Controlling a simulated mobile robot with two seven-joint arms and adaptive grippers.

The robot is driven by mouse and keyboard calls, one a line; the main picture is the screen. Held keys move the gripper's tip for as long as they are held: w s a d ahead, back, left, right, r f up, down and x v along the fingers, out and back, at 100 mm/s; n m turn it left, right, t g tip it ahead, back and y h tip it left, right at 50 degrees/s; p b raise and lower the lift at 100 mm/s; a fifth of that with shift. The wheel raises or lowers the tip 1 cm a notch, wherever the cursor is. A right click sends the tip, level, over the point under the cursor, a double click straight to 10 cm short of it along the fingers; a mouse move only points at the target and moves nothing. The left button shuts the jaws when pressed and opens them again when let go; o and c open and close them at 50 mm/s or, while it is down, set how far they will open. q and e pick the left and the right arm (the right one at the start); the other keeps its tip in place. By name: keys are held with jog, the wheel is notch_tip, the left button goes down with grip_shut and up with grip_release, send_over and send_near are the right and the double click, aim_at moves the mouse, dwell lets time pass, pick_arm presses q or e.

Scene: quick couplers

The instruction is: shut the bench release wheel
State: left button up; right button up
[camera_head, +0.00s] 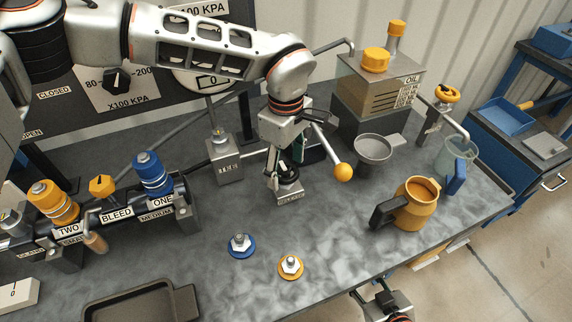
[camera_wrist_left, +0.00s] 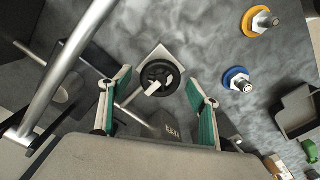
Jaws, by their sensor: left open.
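The bench release wheel is a small dark handwheel (camera_head: 289,188) on a pale block with lettering on its front, near the middle of the bench. In the left wrist view the wheel (camera_wrist_left: 160,77) shows from above, with a pale bar across it. My left gripper (camera_head: 286,172) points down just above the wheel and partly hides it. Its green-padded fingers (camera_wrist_left: 160,82) are apart, one on each side of the wheel in the wrist view. I cannot tell whether they touch it. My right gripper (camera_head: 384,298) is at the bottom edge, in front of the bench, partly cut off.
A lever with a yellow ball (camera_head: 343,172) stands close right of the wheel. A grey funnel (camera_head: 373,149) and an orange jug (camera_head: 415,205) are further right. Blue (camera_head: 242,246) and orange (camera_head: 290,267) couplers lie in front. A valve manifold (camera_head: 115,215) stands left.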

aim_at(286, 170)
pick_arm(q)
notch_tip(286, 170, up, 12)
dwell(0.6)
dwell(0.4)
